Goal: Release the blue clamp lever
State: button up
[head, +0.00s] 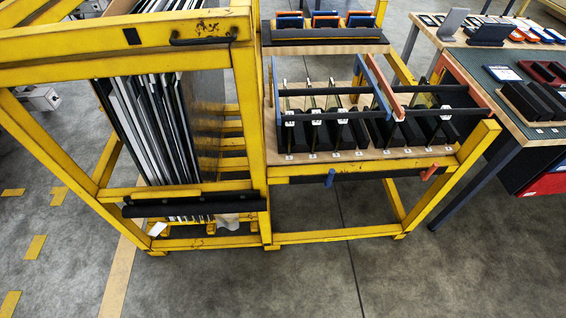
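The blue clamp lever (329,178) is a small blue handle at the front edge of the yellow trolley's shelf (350,156). A similar orange lever (430,172) sits farther right on the same edge, tilted sideways. Above the shelf, a frame with blue side arms (374,88) and a dark crossbar (322,116) lies across the left group of black holders. A frame with an orange arm (466,87) lies across the right group. My gripper is not in view.
Upright panels (150,125) stand in the yellow rack at left, with a black padded bar (195,205) low in front. A workbench (510,90) with devices and black blocks stands at right. The grey floor (330,280) in front is clear.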

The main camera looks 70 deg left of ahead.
aim_at(327, 182)
jog(key=u, duration=1.35)
jog(key=i+l+u, duration=0.15)
jog(key=l, duration=0.2)
jog(key=i+l+u, duration=0.15)
jog(key=l, duration=0.2)
jog(key=i+l+u, duration=0.1)
jog(key=l, duration=0.3)
jog(key=i+l+u, duration=0.15)
jog(key=l, duration=0.2)
